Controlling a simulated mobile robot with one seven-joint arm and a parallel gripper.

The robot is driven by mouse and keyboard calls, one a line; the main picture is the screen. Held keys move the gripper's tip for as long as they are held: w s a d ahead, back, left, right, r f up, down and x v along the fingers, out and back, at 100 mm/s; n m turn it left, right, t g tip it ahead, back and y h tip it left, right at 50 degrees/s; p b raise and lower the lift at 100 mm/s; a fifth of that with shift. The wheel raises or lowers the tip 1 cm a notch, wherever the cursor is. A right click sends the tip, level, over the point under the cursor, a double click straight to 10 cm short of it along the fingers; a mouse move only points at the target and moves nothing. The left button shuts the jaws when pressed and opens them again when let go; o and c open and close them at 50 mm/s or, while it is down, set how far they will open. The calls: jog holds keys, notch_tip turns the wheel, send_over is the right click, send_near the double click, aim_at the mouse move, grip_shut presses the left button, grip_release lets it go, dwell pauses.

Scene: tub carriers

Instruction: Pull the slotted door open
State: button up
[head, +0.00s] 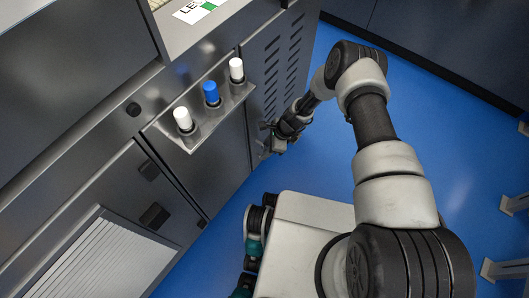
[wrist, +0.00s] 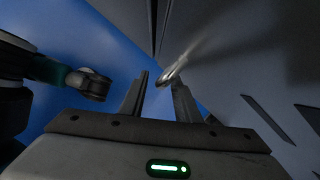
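The slotted door (head: 278,62) is a dark grey cabinet panel with rows of slanted slots, at the upper middle of the head view. Its slots also show at the right of the wrist view (wrist: 270,118). My gripper (head: 267,147) is low at the door's front, by its lower left part. In the wrist view my gripper (wrist: 160,82) has its two fingers apart. A shiny metal handle (wrist: 174,69) lies at the fingertips, close to the right finger. I cannot tell whether they touch. The door looks shut or nearly so.
A small shelf (head: 160,124) left of the door holds two white-capped bottles and a blue-capped bottle (head: 211,92). A white louvred panel (head: 105,262) is at the lower left. Blue floor (head: 460,120) lies open to the right, with grey cabinets (head: 450,30) behind it.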

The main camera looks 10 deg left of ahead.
jog(key=shift+a+f, duration=0.2)
jog(key=shift+f, duration=0.3)
grip_shut()
jog(key=shift+s+d, duration=0.1)
